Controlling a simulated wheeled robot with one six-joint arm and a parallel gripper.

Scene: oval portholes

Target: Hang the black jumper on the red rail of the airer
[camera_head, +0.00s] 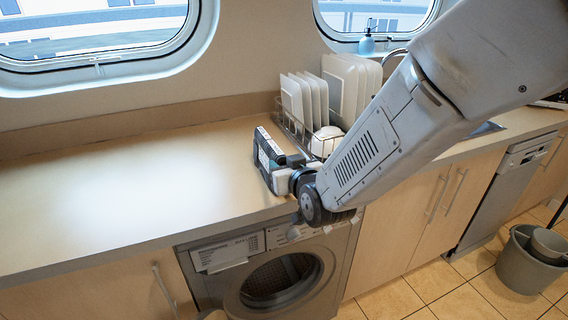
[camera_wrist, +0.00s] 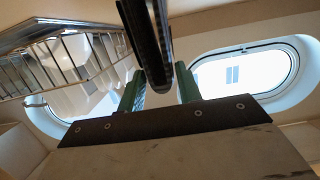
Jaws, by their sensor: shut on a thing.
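My gripper (camera_head: 270,158) is above the counter's front edge, over the washing machine and just left of the dish rack. In the wrist view its green fingers (camera_wrist: 160,90) stand either side of a thin, long black thing.
A wire dish rack (camera_head: 290,128) with white plates (camera_head: 308,97) stands close beyond my gripper; it also shows in the wrist view (camera_wrist: 60,65). The counter (camera_head: 120,195) to the left is clear. A washing machine (camera_head: 275,280) is below. A grey bucket (camera_head: 524,268) stands on the floor at right.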

